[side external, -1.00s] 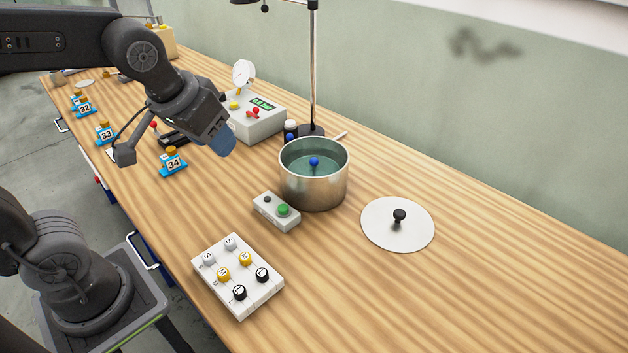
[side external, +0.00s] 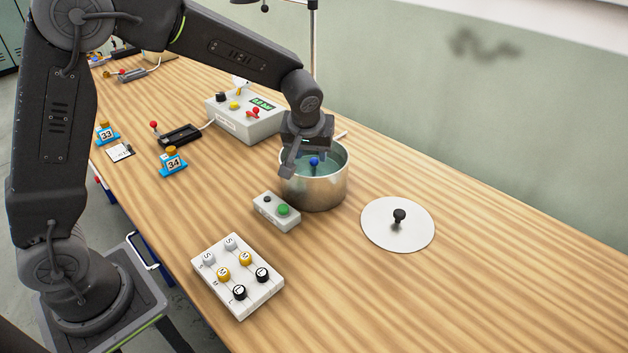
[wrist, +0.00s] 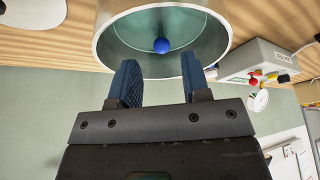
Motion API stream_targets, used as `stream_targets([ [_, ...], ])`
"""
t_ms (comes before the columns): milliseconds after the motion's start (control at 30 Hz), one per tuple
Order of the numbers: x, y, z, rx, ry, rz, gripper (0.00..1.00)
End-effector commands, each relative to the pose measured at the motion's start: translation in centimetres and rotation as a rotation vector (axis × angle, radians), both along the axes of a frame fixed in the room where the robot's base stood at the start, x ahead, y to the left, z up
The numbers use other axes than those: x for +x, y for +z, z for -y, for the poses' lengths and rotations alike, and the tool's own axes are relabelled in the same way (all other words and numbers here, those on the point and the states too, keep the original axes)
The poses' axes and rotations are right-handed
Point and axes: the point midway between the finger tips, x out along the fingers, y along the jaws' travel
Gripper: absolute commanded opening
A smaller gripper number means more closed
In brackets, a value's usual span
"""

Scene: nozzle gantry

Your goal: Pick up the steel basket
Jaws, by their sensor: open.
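A round steel pot (side external: 325,193) stands on the bench with teal liquid inside. A blue ball-shaped knob (side external: 314,161) shows in its middle; it also shows in the wrist view (wrist: 161,46). The basket's body cannot be made out; only the knob shows within the pot. My gripper (side external: 312,149) is above the pot, pointing down at its opening. In the wrist view its two blue fingers are apart and empty (wrist: 158,66), with the knob seen beyond and between them.
A lid (side external: 385,232) with a black knob lies right of the pot. A green-button box (side external: 268,219) and a switch panel (side external: 237,287) sit in front. A control box (side external: 245,122) and a stand pole (side external: 313,50) are behind. The bench's right part is clear.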

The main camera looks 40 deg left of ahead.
Motion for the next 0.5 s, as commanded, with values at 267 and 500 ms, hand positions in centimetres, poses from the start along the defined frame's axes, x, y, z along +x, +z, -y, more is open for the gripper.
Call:
stream_targets([
  [267, 1.1, -3.3, -0.8, 0.0, 0.0, -0.001, 0.43],
  [500, 2.0, -5.5, -1.4, 0.001, 0.0, -0.003, 0.43],
])
